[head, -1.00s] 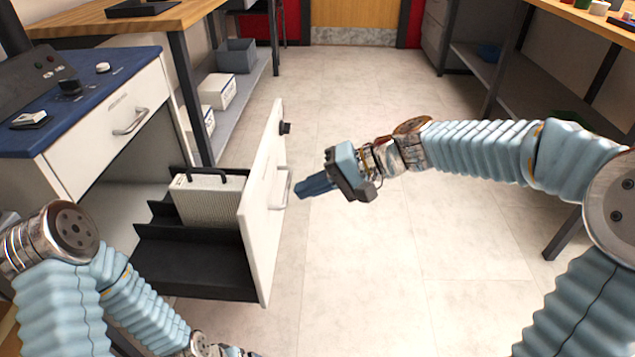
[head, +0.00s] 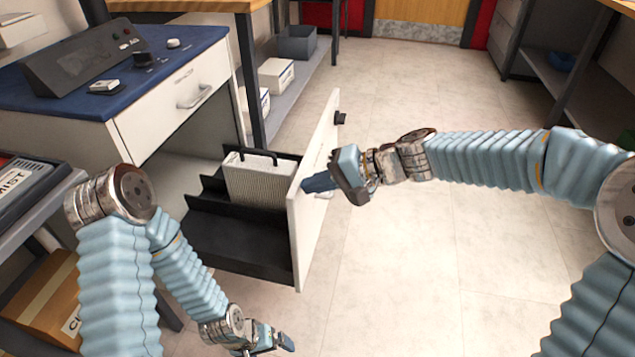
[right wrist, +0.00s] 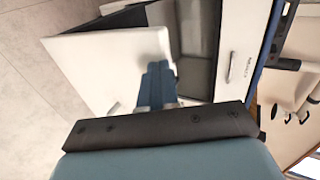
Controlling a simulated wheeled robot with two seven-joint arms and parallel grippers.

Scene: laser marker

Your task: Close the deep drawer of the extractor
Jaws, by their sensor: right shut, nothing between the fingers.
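The extractor (head: 165,95) stands at the left with a blue top and a white upper drawer that is shut. Its deep drawer (head: 300,235) is pulled out, with a white front and a black inside holding a pale pleated filter (head: 260,180). The drawer's front also shows in the right wrist view (right wrist: 88,65). My right gripper (head: 308,184) is shut and empty, its fingertips at the outer face of the drawer front, near its handle; I cannot tell whether they touch. My left gripper (head: 285,342) is low in front of the drawer, and its jaws are unclear.
A shelf bench with white boxes (head: 276,74) and a grey bin (head: 297,42) stands behind the extractor. A cardboard box (head: 48,300) sits at the lower left. The floor (head: 420,265) right of the drawer is clear.

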